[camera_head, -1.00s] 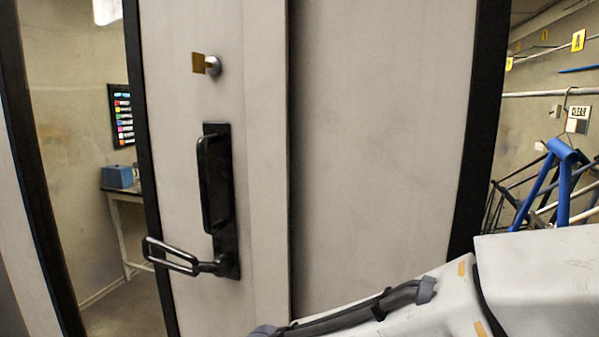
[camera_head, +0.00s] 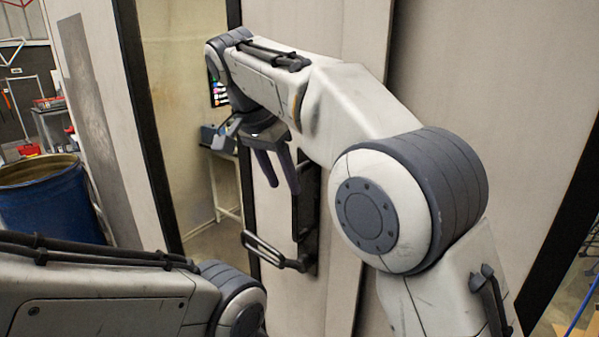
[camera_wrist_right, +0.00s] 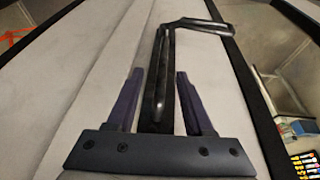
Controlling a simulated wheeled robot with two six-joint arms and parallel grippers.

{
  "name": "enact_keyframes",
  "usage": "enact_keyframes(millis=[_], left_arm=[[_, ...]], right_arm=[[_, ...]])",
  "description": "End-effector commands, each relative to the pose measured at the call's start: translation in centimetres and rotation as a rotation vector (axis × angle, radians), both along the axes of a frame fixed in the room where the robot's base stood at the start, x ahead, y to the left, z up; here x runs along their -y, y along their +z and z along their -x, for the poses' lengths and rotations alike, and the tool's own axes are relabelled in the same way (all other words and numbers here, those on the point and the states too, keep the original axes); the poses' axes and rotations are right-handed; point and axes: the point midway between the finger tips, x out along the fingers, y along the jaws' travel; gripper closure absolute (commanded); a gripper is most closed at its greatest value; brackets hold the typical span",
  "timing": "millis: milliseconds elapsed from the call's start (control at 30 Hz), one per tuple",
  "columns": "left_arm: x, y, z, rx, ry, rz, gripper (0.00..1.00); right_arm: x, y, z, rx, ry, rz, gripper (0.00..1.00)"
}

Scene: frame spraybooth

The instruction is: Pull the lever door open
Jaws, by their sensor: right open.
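The pale door (camera_head: 430,60) carries a black handle plate with an upright grip (camera_head: 306,205), partly hidden by my right arm. A black looped lever (camera_head: 268,248) sticks out leftward at its lower end. My right gripper (camera_head: 283,188) is open and empty, fingers downward, in front of the door near the upper part of the handle. In the right wrist view, the grip (camera_wrist_right: 165,85) shows between the open fingers (camera_wrist_right: 160,72), with the lever (camera_wrist_right: 200,24) beyond the tips. Contact cannot be told. My left gripper is out of view.
Left of the door's dark edge, a room with a table (camera_head: 220,140) shows through; whether this is a gap or glass is unclear. A blue drum (camera_head: 50,212) stands at the far left. My left arm fills the lower left.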

Motion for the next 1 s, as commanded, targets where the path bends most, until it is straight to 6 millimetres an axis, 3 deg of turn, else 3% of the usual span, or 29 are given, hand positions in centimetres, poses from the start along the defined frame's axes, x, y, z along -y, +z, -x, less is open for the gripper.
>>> enact_keyframes(millis=[33, 100, 267, 467, 800, 1000], left_arm=[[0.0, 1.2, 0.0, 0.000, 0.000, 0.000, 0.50], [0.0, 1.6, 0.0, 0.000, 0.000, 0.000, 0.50], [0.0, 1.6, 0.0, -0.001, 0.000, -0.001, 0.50], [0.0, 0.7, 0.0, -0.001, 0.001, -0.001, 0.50], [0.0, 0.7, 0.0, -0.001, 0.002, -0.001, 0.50], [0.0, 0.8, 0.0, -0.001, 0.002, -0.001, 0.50]], right_arm=[[0.1, 1.6, -0.7, 0.021, -0.055, -0.003, 0.48], [0.2, 2.5, -1.1, 0.042, -0.113, -0.004, 0.48], [0.5, 2.8, -1.6, 0.064, -0.174, -0.007, 0.48], [1.3, 0.3, -2.1, 0.063, -0.177, -0.007, 0.48], [2.9, -4.8, -3.7, 0.063, -0.174, -0.008, 0.48], [3.3, -6.4, -4.1, 0.065, -0.174, -0.010, 0.48]])
